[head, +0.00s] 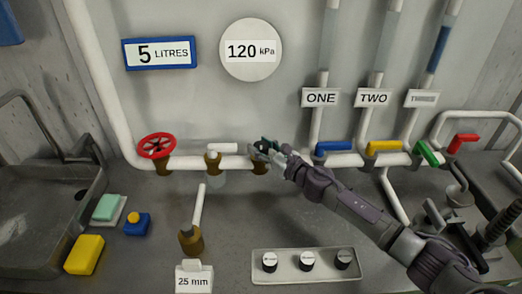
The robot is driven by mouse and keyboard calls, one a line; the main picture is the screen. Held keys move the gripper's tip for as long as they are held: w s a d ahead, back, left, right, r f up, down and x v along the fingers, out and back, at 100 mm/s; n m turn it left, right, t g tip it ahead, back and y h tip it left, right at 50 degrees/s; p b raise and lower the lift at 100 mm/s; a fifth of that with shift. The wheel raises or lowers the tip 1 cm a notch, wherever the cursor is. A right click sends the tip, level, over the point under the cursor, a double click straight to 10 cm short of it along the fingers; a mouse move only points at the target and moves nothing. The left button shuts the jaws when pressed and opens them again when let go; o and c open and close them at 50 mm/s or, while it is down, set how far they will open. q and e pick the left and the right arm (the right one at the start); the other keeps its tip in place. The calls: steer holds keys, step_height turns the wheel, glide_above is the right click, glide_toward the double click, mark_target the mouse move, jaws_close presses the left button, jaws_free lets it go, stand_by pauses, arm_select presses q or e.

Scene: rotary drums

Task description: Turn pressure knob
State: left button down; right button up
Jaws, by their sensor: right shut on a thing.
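My right gripper (266,148) reaches in from the right and is shut on the knob at the top of a brass fitting (260,167) on the white horizontal pipe. The fingers hide most of that knob, so its shape and any marking cannot be read. A round white display (251,50) above reads 120 kPa. A red handwheel (157,145) sits on another brass fitting at the left end of the pipe. My left gripper is not in view.
Blue (333,147), yellow (384,146), green (428,153) and red (463,143) valve handles line the pipe to the right. A panel (325,252) with three black knobs lies in front. Sponges (84,254) lie by the sink at left.

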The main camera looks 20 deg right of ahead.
steer(key=shift+n+g+y+b, duration=0.8)
steer(key=shift+n+y+b, duration=0.2)
steer(key=shift+y+b, duration=0.3)
steer(key=o, duration=1.2)
steer(key=shift+s+d+f, duration=0.1)
steer(key=shift+s+d, duration=0.15)
steer(key=shift+s, duration=0.1)
steer(key=v, duration=1.1)
steer(key=shift+d, duration=0.15)
